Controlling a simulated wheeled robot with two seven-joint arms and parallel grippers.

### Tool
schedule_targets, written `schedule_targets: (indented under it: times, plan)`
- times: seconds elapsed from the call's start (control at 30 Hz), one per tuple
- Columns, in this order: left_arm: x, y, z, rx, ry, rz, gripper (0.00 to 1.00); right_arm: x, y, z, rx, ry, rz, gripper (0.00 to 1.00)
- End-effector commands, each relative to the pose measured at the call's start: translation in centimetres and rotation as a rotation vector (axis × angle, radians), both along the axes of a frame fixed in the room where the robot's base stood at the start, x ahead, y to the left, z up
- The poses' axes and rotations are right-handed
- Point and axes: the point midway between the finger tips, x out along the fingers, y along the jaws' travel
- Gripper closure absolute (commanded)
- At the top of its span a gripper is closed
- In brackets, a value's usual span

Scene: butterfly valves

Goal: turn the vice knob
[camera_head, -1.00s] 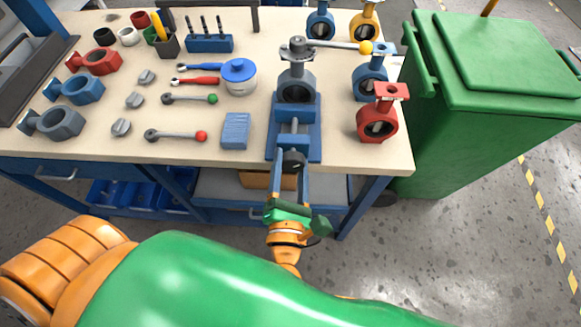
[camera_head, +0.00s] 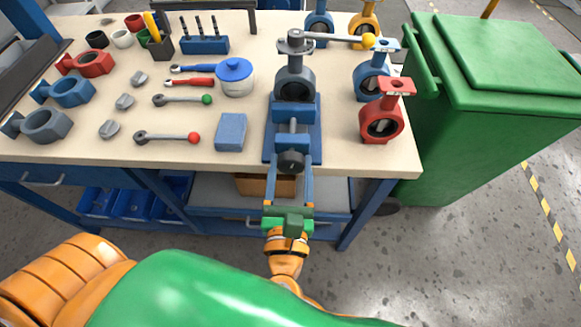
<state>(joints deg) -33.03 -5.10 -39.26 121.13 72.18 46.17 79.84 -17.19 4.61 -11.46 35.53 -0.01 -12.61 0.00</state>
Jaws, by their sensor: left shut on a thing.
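The blue vice (camera_head: 293,113) stands at the front edge of the workbench and holds a dark grey butterfly valve (camera_head: 295,86) upright in its jaws. The valve's lever with a yellow ball end reaches to the right. The vice's round black knob (camera_head: 291,162) faces me at the bench edge. My left gripper (camera_head: 291,172) comes up from below, its two blue fingers on either side of the knob and shut on it. The exact finger contact is small and partly hidden. My right gripper is not in view.
On the workbench (camera_head: 205,153), loose valve bodies, levers and small grey parts lie to the left. A blue box (camera_head: 231,132) is just left of the vice. A red valve (camera_head: 382,119) and other valves stand at right. A green bin (camera_head: 485,110) stands beside the bench.

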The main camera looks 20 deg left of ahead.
Motion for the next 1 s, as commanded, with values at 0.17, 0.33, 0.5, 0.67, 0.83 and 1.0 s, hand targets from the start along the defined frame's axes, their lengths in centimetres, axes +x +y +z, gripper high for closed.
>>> schedule_targets:
  times: [0.17,0.33,0.5,0.67,0.83,1.0]
  plan:
    - [0.0,0.0,-0.2,-0.013,0.001,-0.001,0.92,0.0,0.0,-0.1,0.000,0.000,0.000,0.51]
    - [0.0,0.0,-0.1,-0.013,0.001,-0.001,0.92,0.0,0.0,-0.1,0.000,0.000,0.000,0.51]
    - [0.0,0.0,-0.2,-0.013,0.001,-0.001,0.28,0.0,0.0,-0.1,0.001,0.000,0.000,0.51]
    - [0.0,0.0,-0.1,-0.011,0.000,-0.001,0.06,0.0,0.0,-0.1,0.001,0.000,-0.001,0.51]
    - [0.0,0.0,-0.1,-0.011,-0.001,0.000,0.06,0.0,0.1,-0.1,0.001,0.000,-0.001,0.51]
    - [-2.0,-0.7,-0.6,-0.011,0.003,-0.004,0.06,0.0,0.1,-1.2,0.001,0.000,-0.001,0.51]
